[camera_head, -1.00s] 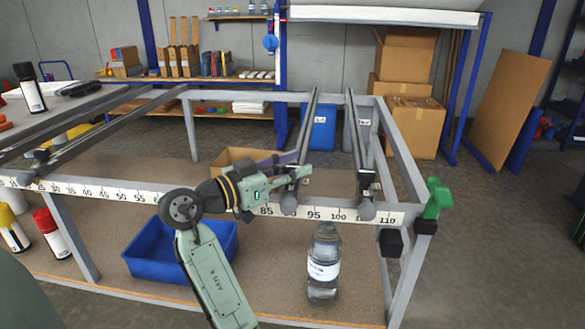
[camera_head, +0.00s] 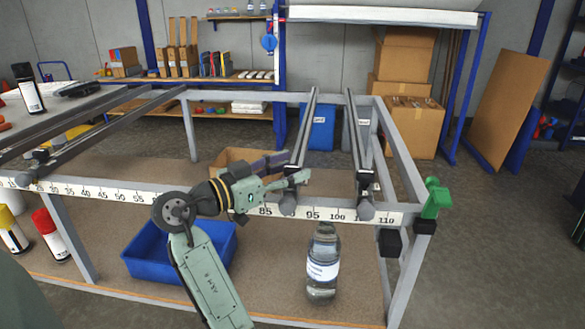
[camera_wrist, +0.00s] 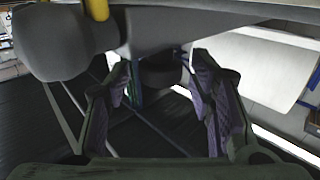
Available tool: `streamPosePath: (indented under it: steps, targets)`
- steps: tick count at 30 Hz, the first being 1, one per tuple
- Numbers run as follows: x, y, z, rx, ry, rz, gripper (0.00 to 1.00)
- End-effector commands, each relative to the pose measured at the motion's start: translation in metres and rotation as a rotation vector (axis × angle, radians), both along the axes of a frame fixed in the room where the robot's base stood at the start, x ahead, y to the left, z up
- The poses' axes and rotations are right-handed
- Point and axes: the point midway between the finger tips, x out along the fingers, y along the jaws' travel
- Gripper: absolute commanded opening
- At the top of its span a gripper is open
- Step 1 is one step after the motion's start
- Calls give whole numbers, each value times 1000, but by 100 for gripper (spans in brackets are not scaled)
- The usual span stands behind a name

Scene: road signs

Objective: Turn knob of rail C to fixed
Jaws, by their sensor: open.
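Two dark rails stand close together at the right of the frame table in the head view, a left one (camera_head: 307,120) and a right one (camera_head: 356,125). Each has a grey knob at its front end: the left knob (camera_head: 288,206) near 90 on the scale, the right knob (camera_head: 365,210) near 105. I cannot read which rail is C. My gripper (camera_head: 299,169) is open at the front end of the left rail of this pair, just above its knob. In the wrist view a dark round part (camera_wrist: 165,76) shows between the spread purple-padded fingers; contact is unclear.
A white number scale (camera_head: 135,194) runs along the table's front bar. A green clamp-like part (camera_head: 435,200) sits at the right corner. Below are a blue bin (camera_head: 140,267) and a clear bottle (camera_head: 322,272). Another rail's knob (camera_head: 25,179) is far left.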

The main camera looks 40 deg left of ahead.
Motion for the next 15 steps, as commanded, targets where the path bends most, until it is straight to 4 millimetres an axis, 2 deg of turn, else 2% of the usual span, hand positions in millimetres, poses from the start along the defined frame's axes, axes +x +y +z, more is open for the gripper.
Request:
streamPosePath:
  steps: [9,15]
  targets:
    - [-65,17,1,0,-2,4,49]
    - [-95,25,0,0,-1,1,49]
